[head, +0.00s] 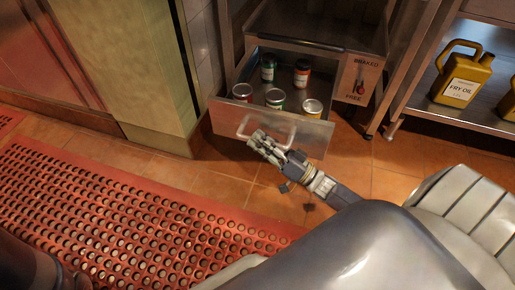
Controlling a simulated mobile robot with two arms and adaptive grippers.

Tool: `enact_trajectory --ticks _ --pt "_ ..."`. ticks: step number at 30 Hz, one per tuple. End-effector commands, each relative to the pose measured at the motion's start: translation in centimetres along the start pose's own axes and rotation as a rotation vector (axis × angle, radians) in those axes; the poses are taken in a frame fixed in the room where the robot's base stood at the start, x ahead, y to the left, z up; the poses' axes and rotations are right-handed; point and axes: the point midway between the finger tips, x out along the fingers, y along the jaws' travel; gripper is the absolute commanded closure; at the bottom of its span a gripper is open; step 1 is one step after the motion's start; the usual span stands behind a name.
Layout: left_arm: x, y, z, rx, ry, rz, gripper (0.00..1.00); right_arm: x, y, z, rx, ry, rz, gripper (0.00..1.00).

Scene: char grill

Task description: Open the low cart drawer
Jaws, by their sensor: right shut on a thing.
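The low cart drawer (225,116) is pulled out from the cart (290,27) in the head view, with its inside showing. Several cans and jars stand in it, among them a green-labelled can (275,98) and a red-labelled jar (302,72). The drawer handle (289,128) is a pale bar on the drawer front. My right gripper (262,139) is at the handle, its fingers closed around the bar at the left part. My left gripper is not in view.
A shelf (455,108) at the right holds yellow fry oil jugs (461,72). A sign (362,77) reading braked and free hangs on the cart's right side. A red perforated mat (130,215) covers the floor at left. A cabinet (130,60) stands left of the drawer.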

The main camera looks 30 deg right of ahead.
Motion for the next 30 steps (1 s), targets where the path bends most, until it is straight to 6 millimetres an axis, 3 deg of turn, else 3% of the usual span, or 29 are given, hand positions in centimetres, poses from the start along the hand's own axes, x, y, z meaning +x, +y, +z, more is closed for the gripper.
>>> enact_trajectory --ticks 5,6,7,19,23,30 --pt "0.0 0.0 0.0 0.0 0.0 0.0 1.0 -0.1 -0.2 0.2 0.004 -0.002 -0.002 1.0" --pt "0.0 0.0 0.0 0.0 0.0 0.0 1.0 -0.1 -0.2 0.2 0.004 -0.002 -0.002 0.79" --pt "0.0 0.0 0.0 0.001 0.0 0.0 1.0 -0.1 -0.2 0.2 0.004 -0.002 -0.002 0.77" --pt "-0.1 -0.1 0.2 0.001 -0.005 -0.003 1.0 -0.6 -0.2 0.2 0.004 -0.002 -0.002 0.77" --pt "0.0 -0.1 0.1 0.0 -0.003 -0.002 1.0 -2.5 -0.1 0.2 0.004 -0.004 0.001 0.77" --pt "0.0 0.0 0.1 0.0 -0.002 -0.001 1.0 -7.7 -0.1 0.3 0.004 -0.006 0.001 0.77"
